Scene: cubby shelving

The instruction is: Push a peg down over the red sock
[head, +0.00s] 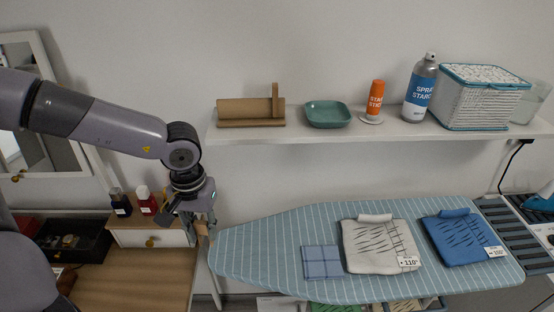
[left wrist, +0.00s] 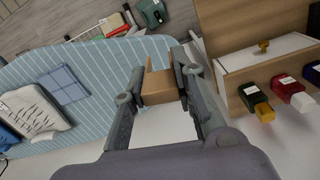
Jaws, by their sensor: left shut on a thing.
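My left gripper (head: 203,222) is at the left tip of the ironing board, in front of the small drawer unit. In the left wrist view its fingers (left wrist: 163,92) are closed on a light brown wooden piece (left wrist: 160,90), which looks like the peg. In the head view only a little of this piece (head: 201,229) shows between the fingers. No red sock can be made out for certain. A small red strip (left wrist: 117,31) shows past the board's edge in the left wrist view, too small to identify. My right gripper is not in view.
The striped ironing board (head: 270,243) bears a folded blue cloth (head: 321,262), a white garment (head: 372,247) and a blue one (head: 455,240). The drawer unit (head: 133,237) carries small bottles (head: 146,203). A wall shelf (head: 300,133) with several items runs above.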

